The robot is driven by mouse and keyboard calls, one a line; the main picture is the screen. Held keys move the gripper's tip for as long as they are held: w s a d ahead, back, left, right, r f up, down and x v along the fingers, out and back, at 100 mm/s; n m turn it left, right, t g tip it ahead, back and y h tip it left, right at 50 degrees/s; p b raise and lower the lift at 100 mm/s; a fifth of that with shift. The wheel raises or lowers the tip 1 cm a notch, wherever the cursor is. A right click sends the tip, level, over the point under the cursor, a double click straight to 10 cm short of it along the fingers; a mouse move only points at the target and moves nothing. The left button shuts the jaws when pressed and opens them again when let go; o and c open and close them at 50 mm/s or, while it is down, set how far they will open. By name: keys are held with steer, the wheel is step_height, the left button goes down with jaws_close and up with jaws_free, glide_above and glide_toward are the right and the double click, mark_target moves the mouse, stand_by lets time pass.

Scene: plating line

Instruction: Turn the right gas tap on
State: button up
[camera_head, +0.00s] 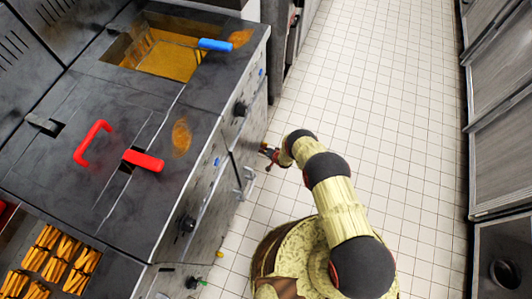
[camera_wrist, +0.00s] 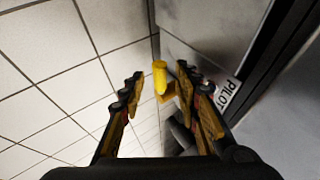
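A yellow tap handle (camera_wrist: 160,76) on a short yellow stem shows in the wrist view, low against a grey panel beside a PILOT label (camera_wrist: 229,93). My gripper (camera_wrist: 158,82) is open, its two fingers on either side of the handle, the right finger closer. I cannot tell whether a finger touches it. In the head view my gripper (camera_head: 269,156) is beside the front of the dark fryer unit (camera_head: 247,140), and the tap in front of it is hidden there. Another small yellow piece (camera_head: 219,254) shows lower down along the fryer front.
The fryer tops hold a vat of oil (camera_head: 165,58), a blue handle (camera_head: 216,45) and red handles (camera_head: 143,160). Dark knobs (camera_head: 240,109) and a grey door handle (camera_head: 246,180) stick out of the front. The tiled floor (camera_head: 380,90) to the right is clear up to steel cabinets (camera_head: 500,150).

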steer(key=shift+c, duration=1)
jaws_close()
